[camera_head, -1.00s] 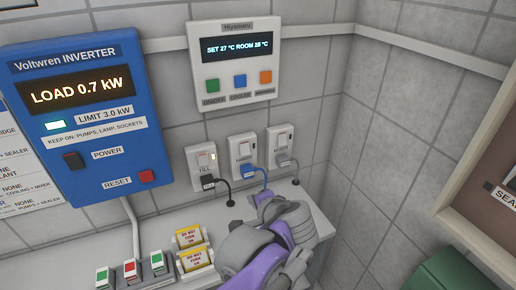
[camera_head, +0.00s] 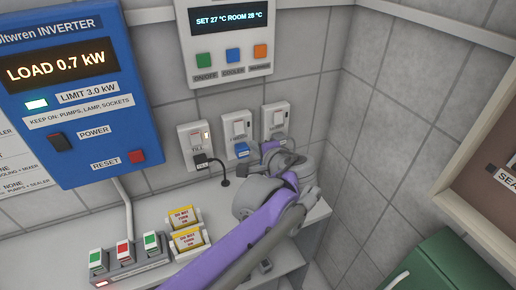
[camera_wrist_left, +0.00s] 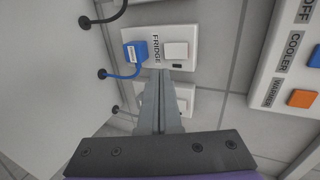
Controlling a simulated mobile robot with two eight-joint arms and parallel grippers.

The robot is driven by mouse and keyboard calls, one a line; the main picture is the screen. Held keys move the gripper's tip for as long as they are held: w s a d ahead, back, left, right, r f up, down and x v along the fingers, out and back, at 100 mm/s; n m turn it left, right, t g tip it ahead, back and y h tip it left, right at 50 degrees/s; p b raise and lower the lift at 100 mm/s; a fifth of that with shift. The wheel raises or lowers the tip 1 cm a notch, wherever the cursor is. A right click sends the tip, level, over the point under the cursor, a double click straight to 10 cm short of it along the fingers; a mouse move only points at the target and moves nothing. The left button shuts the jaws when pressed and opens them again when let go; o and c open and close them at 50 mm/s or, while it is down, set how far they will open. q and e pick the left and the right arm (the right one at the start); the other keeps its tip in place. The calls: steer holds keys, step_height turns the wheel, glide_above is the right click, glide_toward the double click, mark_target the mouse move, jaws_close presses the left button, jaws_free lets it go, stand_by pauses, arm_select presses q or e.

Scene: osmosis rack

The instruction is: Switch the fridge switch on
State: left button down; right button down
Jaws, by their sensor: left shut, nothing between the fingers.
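The fridge socket plate (camera_head: 232,118) is white and sits in the middle of three wall sockets, with a blue plug (camera_head: 242,150) in it. In the left wrist view its label reads FRIDGE (camera_wrist_left: 156,48), with a white rocker switch (camera_wrist_left: 176,50) beside the label and the blue plug (camera_wrist_left: 134,51) on the other side. I cannot tell the rocker's position. My left gripper (camera_head: 267,149) is near the lower part of the fridge and right-hand sockets. In the wrist view its fingers (camera_wrist_left: 160,78) are shut and empty, pointing at the plate just below the switch. Contact is unclear.
The FILL socket (camera_head: 193,140) is on the left and another socket (camera_head: 277,117) on the right, partly behind my gripper. The blue inverter (camera_head: 75,150) and the control panel (camera_head: 230,50) hang above. Small switches (camera_head: 124,250) and yellow tags (camera_head: 186,228) stand on the ledge.

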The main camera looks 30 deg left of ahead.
mark_target(240, 129)
arm_select(q)
steer(key=shift+w+r+x, duration=0.1)
steer(key=shift+r+x, duration=0.1)
steer(key=shift+x, duration=1.35)
steer(key=shift+w+r+x, duration=0.1)
steer(key=shift+r+x, duration=0.05)
steer(key=shift+x, duration=1.4)
steer(key=shift+r+x, duration=0.2)
steer(key=shift+x, duration=1.35)
steer(key=shift+a, duration=0.1)
steer(key=shift+w+a+f, duration=0.1)
steer(key=shift+w+a, duration=0.05)
steer(key=shift+r+p, duration=0.75)
steer(key=shift+r, duration=0.15)
